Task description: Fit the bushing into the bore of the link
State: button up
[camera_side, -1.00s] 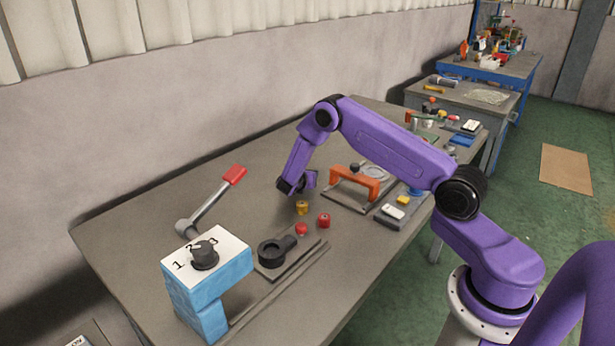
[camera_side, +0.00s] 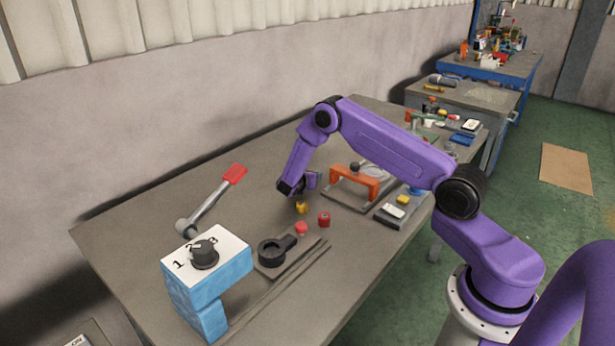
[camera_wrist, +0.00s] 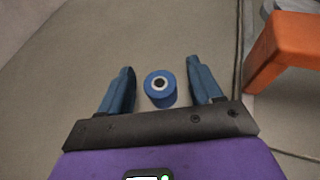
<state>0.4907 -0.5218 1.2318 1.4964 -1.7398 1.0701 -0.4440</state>
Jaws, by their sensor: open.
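In the wrist view a blue ring-topped cylinder (camera_wrist: 160,88), which looks like a bushing, stands between my gripper's (camera_wrist: 161,82) two blue fingers. The fingers are open, with a gap on each side of it. In the side view my gripper (camera_side: 298,187) is low over the table's middle. I cannot clearly make out the blue cylinder there. A black link with a round bore (camera_side: 271,253) lies on a flat plate at the front. A small yellow piece (camera_side: 301,208) and a red piece (camera_side: 324,219) stand between my gripper and the link.
A red knob (camera_side: 301,229) is beside the link. A blue block with a numbered dial (camera_side: 205,275) and a red-handled lever (camera_side: 215,198) stand at the left. An orange handle (camera_side: 356,179) is right of my gripper; it also shows in the wrist view (camera_wrist: 285,47). The table's back left is clear.

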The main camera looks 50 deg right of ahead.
jog(key=v, duration=1.2)
jog(key=shift+s, duration=0.1)
jog(key=s+a+r+m+g+y, duration=0.1)
jog(key=s+a+r+m+y, duration=0.15)
jog(key=s+a+r, duration=0.35)
jog(key=s+a+r+m+g+y, duration=0.1)
jog(key=s+a+r+m+y, duration=0.1)
jog(key=s, duration=0.9)
jog(key=s+a+r+m+g+y, duration=0.1)
jog(key=s+a+r+m+y, duration=0.2)
jog(key=s, duration=0.8)
jog(key=s+a+r+m+g+y, duration=0.1)
jog(key=s+a+y, duration=0.4)
jog(key=s, duration=0.6)
notch_tip(320, 180, up, 3)
jog(key=shift+s+a+f+m+g, duration=0.2)
jog(key=shift+s+a+m+g, duration=0.25)
jog(key=shift+m, duration=0.3)
jog(key=shift+w+y, duration=0.1)
jog(key=shift+y, duration=0.15)
